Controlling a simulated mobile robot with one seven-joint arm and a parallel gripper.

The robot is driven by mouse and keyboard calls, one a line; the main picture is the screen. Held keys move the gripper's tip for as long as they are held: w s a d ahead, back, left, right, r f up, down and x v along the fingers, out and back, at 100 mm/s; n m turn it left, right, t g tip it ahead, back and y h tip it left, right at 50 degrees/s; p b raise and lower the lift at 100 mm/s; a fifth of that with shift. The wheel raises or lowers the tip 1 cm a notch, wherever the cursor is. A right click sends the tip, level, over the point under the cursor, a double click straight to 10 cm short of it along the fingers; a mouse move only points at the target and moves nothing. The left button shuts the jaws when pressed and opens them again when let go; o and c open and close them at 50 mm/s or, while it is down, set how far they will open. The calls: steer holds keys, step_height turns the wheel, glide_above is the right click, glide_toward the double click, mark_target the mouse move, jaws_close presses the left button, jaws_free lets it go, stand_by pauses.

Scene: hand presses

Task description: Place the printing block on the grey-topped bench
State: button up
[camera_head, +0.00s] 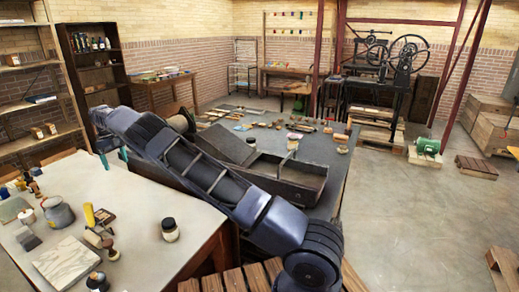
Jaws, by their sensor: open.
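My arm reaches from the bottom right to the upper left, across the benches. My gripper (113,157) hangs at its far end over the back of the pale-topped bench (140,205); it is open and nothing shows between its fingers. The grey-topped bench (339,172) stands in the middle, partly hidden by my arm. I cannot tell which thing is the printing block. Small dark grey blocks (28,238) lie on the pale bench at the left, and small wooden blocks (342,149) sit at the grey bench's right edge.
A long dark open tray (290,180) and several hand tools (270,124) cover much of the grey bench. A marbled slab (67,262), a grey pot (58,214) and a dark jar (170,230) stand on the pale bench.

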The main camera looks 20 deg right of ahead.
steer(key=w+d+r+n+t+y, duration=0.1)
steer(key=d+r+n, duration=0.1)
steer(key=d+r, duration=0.85)
steer(key=w+d+r+n+y, duration=0.1)
steer(key=d+r+n, duration=0.1)
steer(key=d+r, duration=0.8)
steer(key=s+d+r+n+t+y, duration=0.1)
steer(key=s+d+r+n, duration=0.15)
steer(key=d, duration=0.45)
steer(key=s+d+r+n, duration=0.1)
steer(key=s+d+r, duration=0.1)
steer(key=s+d, duration=0.35)
steer(key=s+d+r+n+t+y, duration=0.1)
steer(key=s+d+r+n, duration=0.1)
steer(key=d, duration=0.6)
steer(key=s+d+r+n+t, duration=0.1)
steer(key=s+d+n, duration=0.4)
steer(key=s, duration=0.5)
steer(key=s+d+r+n+t, duration=0.1)
steer(key=s+d+n, duration=0.1)
steer(key=s+d, duration=0.65)
steer(key=s+d+f+n+t+h, duration=0.1)
steer(key=s+f+n, duration=0.3)
steer(key=s, duration=0.6)
steer(key=s+d+f+n+t+h, duration=0.1)
steer(key=s+d+f+n, duration=0.3)
steer(key=s, duration=0.7)
steer(key=shift+f+t+h, duration=0.3)
steer(key=shift+f, duration=0.5)
